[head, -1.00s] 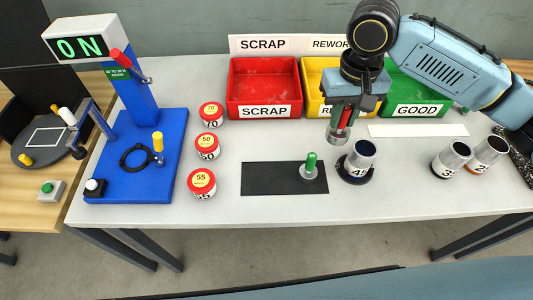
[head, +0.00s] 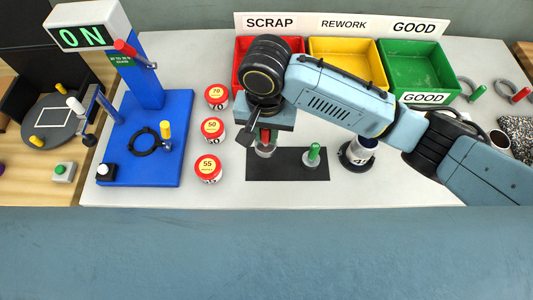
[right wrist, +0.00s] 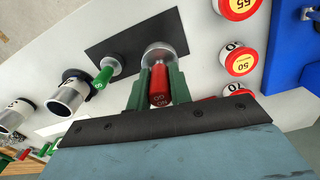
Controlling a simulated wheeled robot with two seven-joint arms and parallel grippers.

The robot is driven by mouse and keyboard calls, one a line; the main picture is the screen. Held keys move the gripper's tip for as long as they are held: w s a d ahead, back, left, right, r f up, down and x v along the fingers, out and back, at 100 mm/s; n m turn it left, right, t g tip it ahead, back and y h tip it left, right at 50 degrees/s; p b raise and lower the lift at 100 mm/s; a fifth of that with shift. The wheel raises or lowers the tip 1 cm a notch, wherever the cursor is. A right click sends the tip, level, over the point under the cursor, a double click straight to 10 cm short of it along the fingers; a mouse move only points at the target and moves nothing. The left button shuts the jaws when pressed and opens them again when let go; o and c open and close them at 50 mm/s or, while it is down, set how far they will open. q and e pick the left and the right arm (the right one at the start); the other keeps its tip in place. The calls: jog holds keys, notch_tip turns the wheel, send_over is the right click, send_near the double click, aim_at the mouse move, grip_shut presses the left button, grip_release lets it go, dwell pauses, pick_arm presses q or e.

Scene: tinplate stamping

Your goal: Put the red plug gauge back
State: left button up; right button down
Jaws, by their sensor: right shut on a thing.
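The red plug gauge (head: 265,137) has a red handle and a grey metal disc at its lower end. My right gripper (head: 262,132) is shut on its handle, over the left part of the black mat (head: 290,173). In the right wrist view the red handle (right wrist: 159,86) sits between the green fingers, with the disc beyond them over the mat's edge. I cannot tell whether the disc touches the mat. The green plug gauge (head: 313,155) stands upright on the mat's right part. My left gripper is not in view.
Several red-lidded tins (head: 212,130) stand left of the mat. A can marked 4 (head: 360,152) stands in a dark ring to its right. Red, yellow (head: 346,62) and green (head: 418,68) bins are behind. A blue stand (head: 140,150) is at left.

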notch_tip(320, 180, down, 8)
jog(key=shift+w+d+f+b, duration=0.1)
jog(key=shift+b, duration=0.3)
jog(key=c, duration=1.3)
grip_release()
jog(key=shift+f, duration=0.1)
notch_tip(320, 180, up, 12)
jog(key=shift+r+p, duration=0.15)
jog(key=shift+p, duration=0.5)
